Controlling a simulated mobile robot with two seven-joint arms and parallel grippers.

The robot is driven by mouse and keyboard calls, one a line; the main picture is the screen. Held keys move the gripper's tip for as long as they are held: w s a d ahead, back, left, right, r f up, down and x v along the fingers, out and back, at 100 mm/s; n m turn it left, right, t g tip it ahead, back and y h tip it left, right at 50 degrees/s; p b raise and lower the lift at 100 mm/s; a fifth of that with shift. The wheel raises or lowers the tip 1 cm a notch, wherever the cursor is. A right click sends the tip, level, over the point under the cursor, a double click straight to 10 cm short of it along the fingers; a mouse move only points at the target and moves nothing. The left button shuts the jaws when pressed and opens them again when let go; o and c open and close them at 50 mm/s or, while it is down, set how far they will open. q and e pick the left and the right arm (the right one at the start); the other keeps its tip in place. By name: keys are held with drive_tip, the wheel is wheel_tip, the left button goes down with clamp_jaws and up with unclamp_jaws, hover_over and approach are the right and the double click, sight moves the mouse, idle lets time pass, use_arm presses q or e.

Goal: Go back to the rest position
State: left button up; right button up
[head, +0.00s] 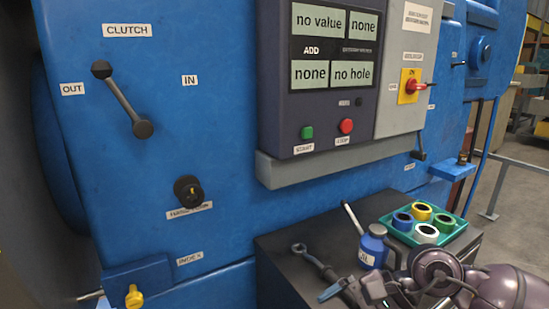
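My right arm comes in from the lower right, low over the dark cabinet top. Its gripper (345,291) is near the bottom edge of the head view, just in front of a blue oil can (370,249) and close to a wrench (312,259). The fingers are small and partly cut off, so I cannot tell whether they are open or shut. I see nothing clearly held in them. My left gripper is not in view. The blue machine (240,130) fills most of the view, with a clutch lever (124,100) slanting between two knobs.
A dark cabinet (285,240) stands before the machine. A teal tray (457,231) on it holds several coloured rings. A control panel (335,60) with a screen, a green button (307,132) and a red button (346,126) juts out above. Open floor (515,205) shows at right.

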drive_tip(key=d+f+n+t+h, duration=0.1)
drive_tip(key=d+f+n+t, duration=0.25)
drive_tip(key=n+t, duration=0.4)
drive_tip(key=w+d+f+n+t+h, duration=0.1)
drive_tip(key=d+f+n+t+h, duration=0.25)
drive_tip(key=n, duration=0.65)
drive_tip(key=d+f+n+t+y, duration=0.1)
drive_tip(key=d+f+n+t, duration=0.25)
drive_tip(key=n+t, duration=0.45)
drive_tip(key=s+d+f+m+g+h, duration=0.2)
drive_tip(key=s+f+m+g+h, duration=0.1)
drive_tip(key=s+f+m, duration=0.3)
drive_tip(key=s+d+f+m+g+h, duration=0.3)
drive_tip(key=s+f+m, duration=0.3)
drive_tip(key=f, duration=0.5)
drive_tip(key=m, duration=0.2)
drive_tip(key=shift+d+m+g+h, duration=0.15)
drive_tip(key=shift+m+g+h, duration=0.15)
drive_tip(key=shift+m+h, duration=0.05)
